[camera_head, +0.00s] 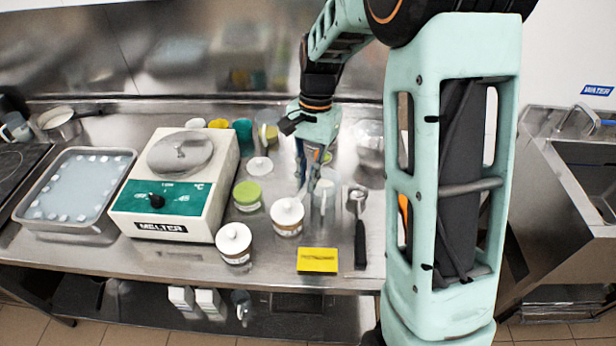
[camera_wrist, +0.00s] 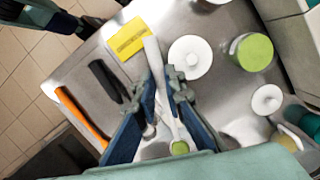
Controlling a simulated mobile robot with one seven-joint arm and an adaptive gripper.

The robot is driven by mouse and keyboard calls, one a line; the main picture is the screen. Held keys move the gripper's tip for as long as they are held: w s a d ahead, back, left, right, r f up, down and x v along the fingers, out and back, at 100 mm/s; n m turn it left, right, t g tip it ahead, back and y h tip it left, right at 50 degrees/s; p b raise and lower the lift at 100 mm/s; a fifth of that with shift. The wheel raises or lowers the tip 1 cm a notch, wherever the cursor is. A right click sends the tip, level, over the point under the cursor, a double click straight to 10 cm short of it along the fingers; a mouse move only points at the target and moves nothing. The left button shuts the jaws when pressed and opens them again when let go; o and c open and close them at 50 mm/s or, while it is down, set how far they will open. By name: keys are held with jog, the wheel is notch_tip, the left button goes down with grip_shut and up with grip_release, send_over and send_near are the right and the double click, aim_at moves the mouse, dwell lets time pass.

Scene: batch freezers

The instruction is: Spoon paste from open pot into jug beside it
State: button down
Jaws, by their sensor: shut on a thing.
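My gripper (camera_head: 308,180) points down over the bench; its blue fingers (camera_wrist: 162,92) are shut on a pale, long-handled spoon. The spoon's handle (camera_wrist: 152,52) slants up the wrist view, and a green end or patch (camera_wrist: 180,148) shows low between the fingers; I cannot tell if it is paste on the spoon or in a pot. A clear jug (camera_head: 323,203) stands just right of the gripper in the head view. The open pot is not clearly visible; the gripper hides the area below it. A loose white lid (camera_head: 260,166) lies behind, also in the wrist view (camera_wrist: 267,99).
White-lidded pots (camera_head: 287,213) (camera_head: 235,243) and a green-lidded pot (camera_head: 247,195) stand left of the gripper. Beyond them is the melter (camera_head: 165,226). A yellow card (camera_head: 317,261) and black-handled scoop (camera_head: 360,242) lie in front. A glass bowl (camera_head: 370,140) stands behind right.

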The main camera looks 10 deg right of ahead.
jog(key=shift+x, duration=1.1)
jog(key=d+f+t+y+b, duration=0.1)
jog(key=y+b, duration=0.3)
jog(key=b, duration=0.4)
jog(key=s+d+f+n+t+y+b, duration=0.1)
jog(key=t+y+b, duration=0.3)
jog(key=b, duration=0.5)
jog(key=d+f+n+t+y+b, duration=0.1)
jog(key=t+y+b, duration=0.1)
jog(key=y+b, duration=0.3)
jog(key=shift+s+d+f+b, duration=0.25)
jog(key=shift+s+f+b, duration=0.1)
jog(key=shift+b, duration=1.65)
jog(key=shift+r+t+y, duration=0.2)
jog(key=shift+t+y, duration=0.1)
jog(key=shift+y, duration=0.1)
jog(key=shift+f+b, duration=0.1)
jog(key=shift+b, duration=0.3)
jog(key=b, duration=0.3)
jog(key=shift+f, duration=0.25)
